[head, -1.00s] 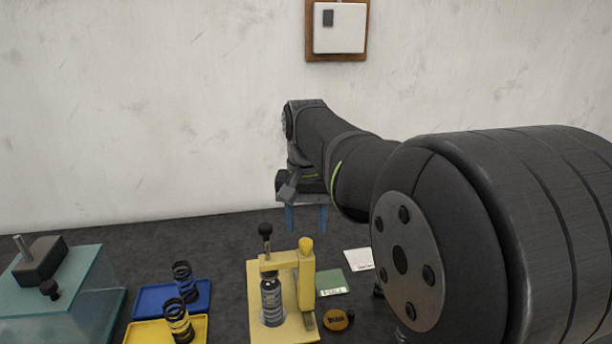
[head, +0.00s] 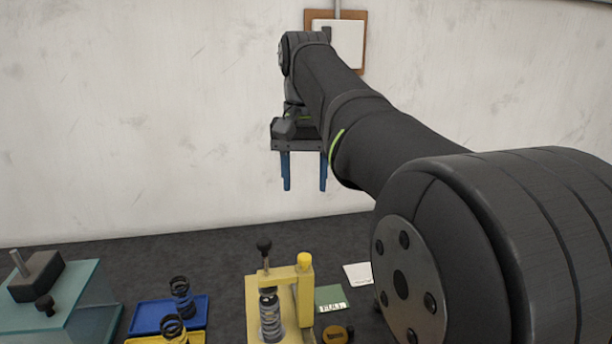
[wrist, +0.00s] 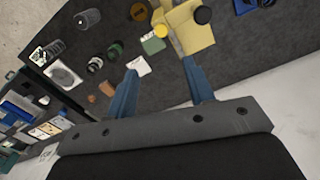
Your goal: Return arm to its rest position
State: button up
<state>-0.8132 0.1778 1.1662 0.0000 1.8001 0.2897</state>
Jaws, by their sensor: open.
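My gripper (head: 304,171) has two blue fingers pointing down. They are spread apart with nothing between them. It hangs high above the dark table (head: 200,252), in front of the white wall. In the wrist view my gripper (wrist: 161,84) also shows open and empty, with the table far below its fingertips. My arm reaches from the lower right of the head view up to the gripper.
A yellow fixture (head: 284,283) holding a spring stands on the table. Left of it are a blue tray (head: 150,317) and a yellow tray (head: 140,341), each with a spring, and a glass-like block (head: 75,290). A shelf unit (wrist: 50,105) shows in the wrist view.

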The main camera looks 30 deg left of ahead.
aim_at(304, 255)
jog(key=shift+f, duration=0.1)
notch_tip(304, 255, down, 17)
jog(key=shift+f, duration=0.15)
dwell(0.7)
notch_tip(304, 255, up, 18)
jog(key=f, duration=0.1)
notch_tip(304, 255, down, 17)
jog(key=shift+r, duration=0.1)
jog(key=shift+w+a, duration=0.4)
jog(key=w+a, duration=1)
notch_tip(304, 255, up, 16)
dwell(0.5)
